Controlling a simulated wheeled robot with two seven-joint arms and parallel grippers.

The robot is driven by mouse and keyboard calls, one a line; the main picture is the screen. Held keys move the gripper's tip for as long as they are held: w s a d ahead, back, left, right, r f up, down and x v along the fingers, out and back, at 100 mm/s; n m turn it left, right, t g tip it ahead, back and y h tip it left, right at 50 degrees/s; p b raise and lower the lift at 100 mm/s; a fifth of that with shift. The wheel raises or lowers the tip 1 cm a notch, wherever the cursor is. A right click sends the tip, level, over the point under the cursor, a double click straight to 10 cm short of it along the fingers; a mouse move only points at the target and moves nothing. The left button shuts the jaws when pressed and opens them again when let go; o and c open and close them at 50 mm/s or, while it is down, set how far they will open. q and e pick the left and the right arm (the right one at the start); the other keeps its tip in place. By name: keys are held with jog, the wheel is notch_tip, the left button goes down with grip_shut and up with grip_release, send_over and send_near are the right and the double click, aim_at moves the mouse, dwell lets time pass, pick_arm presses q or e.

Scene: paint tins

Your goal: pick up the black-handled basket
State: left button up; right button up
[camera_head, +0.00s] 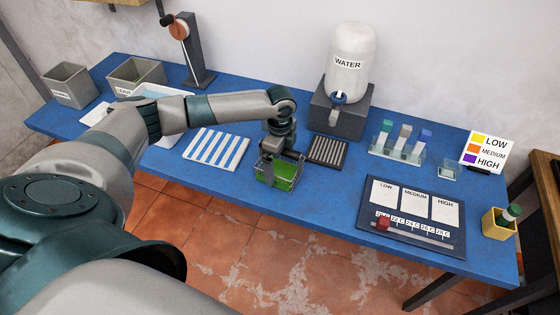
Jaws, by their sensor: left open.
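A small basket (284,185) with a bright green inside stands on the blue table near its front edge. It has thin dark sides, and its black handle is mostly hidden behind my gripper. My left gripper (281,163) points down right over the basket, with its fingers at the handle's height. The fingers are apart. I cannot tell whether they touch the handle. My right gripper is not in view.
A water dispenser (347,75) stands behind the basket, with a dark ribbed mat (328,151) before it. A striped cloth (216,148) lies left. A dark panel (412,215) with cards and a slider lies right. A vial rack (399,147) stands behind the panel.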

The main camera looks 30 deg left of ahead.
pick_arm(q)
jog(key=shift+f, duration=0.1)
jog(key=shift+c, duration=0.6)
jog(key=c, duration=1)
jog(key=shift+c, duration=0.2)
jog(key=shift+r+b, duration=0.35)
jog(key=shift+r, duration=0.35)
notch_tip(320, 180, up, 8)
jog(key=shift+w+f+b, duration=0.1)
jog(key=shift+f+b, duration=0.15)
jog(key=shift+b, duration=0.95)
jog(key=shift+r, duration=0.6)
